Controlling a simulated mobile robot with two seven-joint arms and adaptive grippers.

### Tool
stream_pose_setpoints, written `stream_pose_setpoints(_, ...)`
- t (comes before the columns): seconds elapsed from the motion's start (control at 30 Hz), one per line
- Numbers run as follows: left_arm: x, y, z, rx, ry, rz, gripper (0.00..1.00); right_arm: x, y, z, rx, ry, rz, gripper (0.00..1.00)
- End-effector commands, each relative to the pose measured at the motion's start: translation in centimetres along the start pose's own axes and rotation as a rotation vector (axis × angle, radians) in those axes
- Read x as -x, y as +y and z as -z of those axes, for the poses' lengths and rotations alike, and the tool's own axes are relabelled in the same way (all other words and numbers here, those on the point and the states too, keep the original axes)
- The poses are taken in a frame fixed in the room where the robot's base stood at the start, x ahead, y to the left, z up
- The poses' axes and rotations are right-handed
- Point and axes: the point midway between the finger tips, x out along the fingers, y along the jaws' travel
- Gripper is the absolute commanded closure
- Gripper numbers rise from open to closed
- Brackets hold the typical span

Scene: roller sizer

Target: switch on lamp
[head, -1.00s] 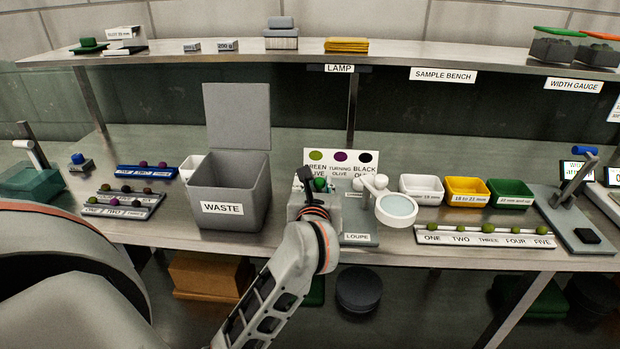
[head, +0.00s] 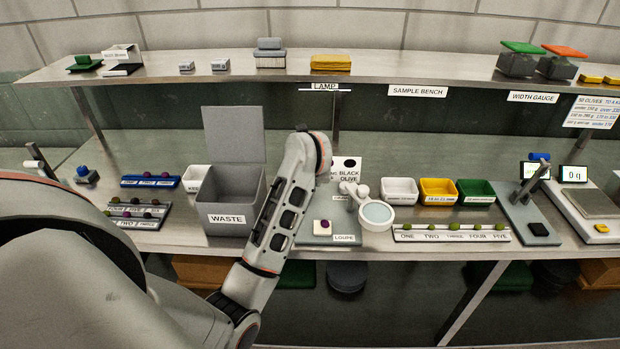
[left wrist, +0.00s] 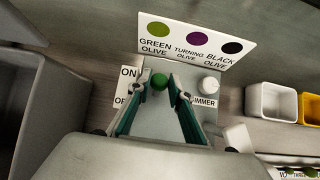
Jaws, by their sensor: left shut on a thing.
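In the left wrist view my left gripper (left wrist: 160,86) is shut on a round green knob (left wrist: 160,79), which sits between its fingertips. The knob stands on a grey plate between a partly hidden ON/OFF label (left wrist: 127,84) and a label ending in "IMMER" (left wrist: 206,103). A white round knob (left wrist: 209,86) is to its right. In the head view my left arm hides the gripper and green knob. The LAMP label (head: 325,86) is on the shelf edge, with a thin strip (head: 343,90) under it that looks bright white. My right gripper is not in view.
A grey waste bin (head: 222,190) stands left of my arm. The loupe (head: 376,212), white tray (head: 399,190), yellow tray (head: 438,191) and green tray (head: 476,192) are to its right. An olive colour card (head: 346,170) stands behind, partly covered.

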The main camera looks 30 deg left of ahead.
Motion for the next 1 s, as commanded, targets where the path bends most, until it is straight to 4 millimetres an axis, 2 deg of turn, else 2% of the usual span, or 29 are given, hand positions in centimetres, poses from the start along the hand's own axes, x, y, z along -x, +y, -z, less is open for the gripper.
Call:
stream_pose_setpoints(0.3,-0.49,-0.11,-0.22,0.000,0.096,0.002,1.00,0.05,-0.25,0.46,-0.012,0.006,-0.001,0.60)
stream_pose_setpoints(0.77,-0.57,-0.06,-0.20,0.001,0.108,0.001,1.00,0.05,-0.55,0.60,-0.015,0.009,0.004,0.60)
stream_pose_setpoints(0.8,-0.57,-0.06,-0.20,0.000,0.107,0.001,0.73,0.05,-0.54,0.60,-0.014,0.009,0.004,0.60)
stream_pose_setpoints(1.0,-0.52,-0.04,-0.31,0.000,0.105,0.000,0.73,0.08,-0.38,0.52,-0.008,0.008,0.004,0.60)
